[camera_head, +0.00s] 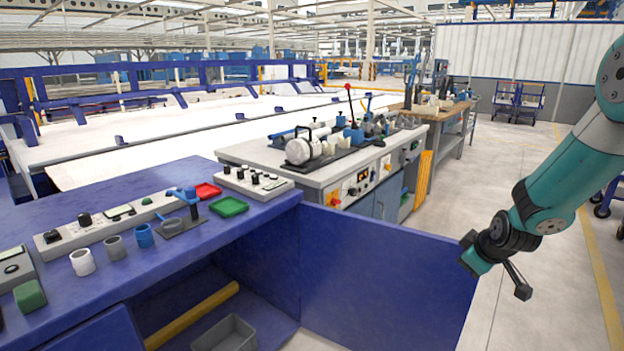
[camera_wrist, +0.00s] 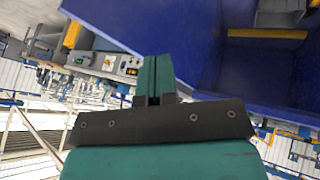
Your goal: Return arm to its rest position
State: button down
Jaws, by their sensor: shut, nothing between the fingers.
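My arm (camera_head: 565,180) is at the right side of the head view, teal with dark joints, out over the floor beyond the blue bench's side panel. Its end hangs at the panel's upper right corner. In the wrist view my gripper (camera_wrist: 153,77) shows two teal fingers pressed together, shut, with nothing between them. Behind the fingers the wrist view shows the blue panel and a tilted view of the hall.
The blue bench (camera_head: 60,222) holds white, grey and blue pipe pieces (camera_head: 144,235), a red tray (camera_head: 207,190), a green tray (camera_head: 229,206) and control boxes (camera_head: 252,182). A grey bin (camera_head: 226,335) stands below.

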jog(key=s+a+r+g+y+p, duration=0.1)
jog(key=s+a+r+y+p, duration=0.1)
jog(key=s+a+r, duration=0.55)
jog(key=s+a+r+g+y+p, duration=0.2)
jog(key=s+a+r+p, duration=0.15)
jog(key=a+r, duration=0.65)
jog(key=s+a+r+g+p, duration=0.1)
jog(key=s+a+r, duration=0.1)
jog(key=s, duration=0.5)
jog(key=s+a+r+g+p, duration=0.1)
jog(key=s+a+r, duration=0.2)
jog(key=s, duration=0.3)
jog(key=s+a+r+g+p, duration=0.1)
jog(key=s+a+r+g, duration=0.1)
jog(key=s, duration=0.5)
jog(key=shift+s+a+r+y, duration=0.35)
jog(key=shift+a+r+y, duration=0.1)
jog(key=shift+r, duration=0.2)
